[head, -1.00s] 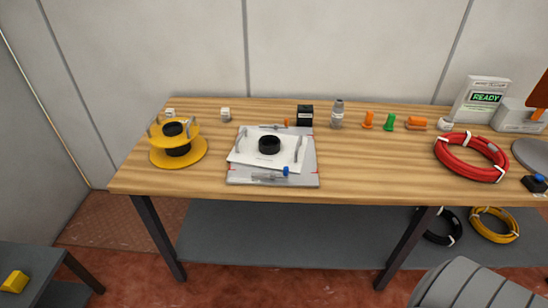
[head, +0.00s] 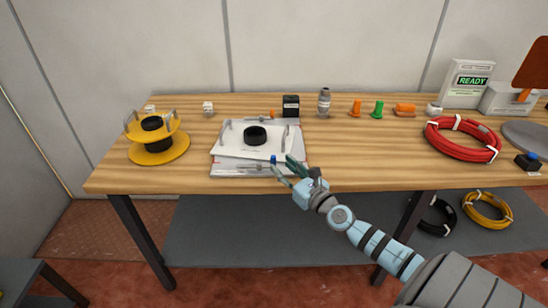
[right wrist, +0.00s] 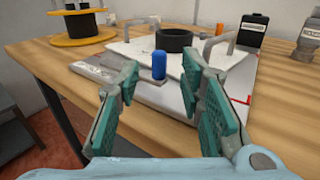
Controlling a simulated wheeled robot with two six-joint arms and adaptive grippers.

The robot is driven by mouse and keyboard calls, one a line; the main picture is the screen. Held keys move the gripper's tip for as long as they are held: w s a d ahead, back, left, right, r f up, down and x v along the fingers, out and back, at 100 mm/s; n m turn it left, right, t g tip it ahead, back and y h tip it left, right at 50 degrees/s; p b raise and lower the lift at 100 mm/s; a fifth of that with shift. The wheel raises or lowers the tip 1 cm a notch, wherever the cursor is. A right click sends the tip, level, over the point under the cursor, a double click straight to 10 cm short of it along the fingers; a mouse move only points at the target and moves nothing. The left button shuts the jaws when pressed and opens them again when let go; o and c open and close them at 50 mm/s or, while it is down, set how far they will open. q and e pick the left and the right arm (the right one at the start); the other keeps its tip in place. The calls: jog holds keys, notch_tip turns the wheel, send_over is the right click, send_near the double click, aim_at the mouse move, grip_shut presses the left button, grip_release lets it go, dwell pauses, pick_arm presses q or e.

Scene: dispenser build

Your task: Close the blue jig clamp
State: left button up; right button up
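The blue jig clamp (head: 273,159) is at the front edge of the grey jig plate (head: 229,170), right of its middle. In the right wrist view its blue knob (right wrist: 159,65) stands upright at the end of a flat grey metal bar. My right gripper (head: 283,166) is open at the plate's front edge, close to the knob. In the right wrist view the knob shows beyond and between the green-padded fingers (right wrist: 168,88), with nothing held. A white sheet-like piece (head: 228,143) with a black ring (head: 255,136) lies on the plate. My left gripper is not in view.
An orange-tipped clamp (head: 272,114) is at the plate's back edge, near a black box (head: 291,105). A yellow spool (head: 171,152) stands to the left. A red cable coil (head: 482,151) lies to the right. Bare tabletop (head: 370,160) lies between plate and coil.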

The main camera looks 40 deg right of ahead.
aim_at(275, 160)
jog(key=w, duration=0.5)
jog(key=shift+w+d+f, duration=0.1)
jog(key=shift+w+d, duration=0.05)
jog(key=shift+w, duration=0.2)
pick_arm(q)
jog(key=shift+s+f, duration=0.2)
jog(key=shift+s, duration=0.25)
pick_arm(e)
grip_shut()
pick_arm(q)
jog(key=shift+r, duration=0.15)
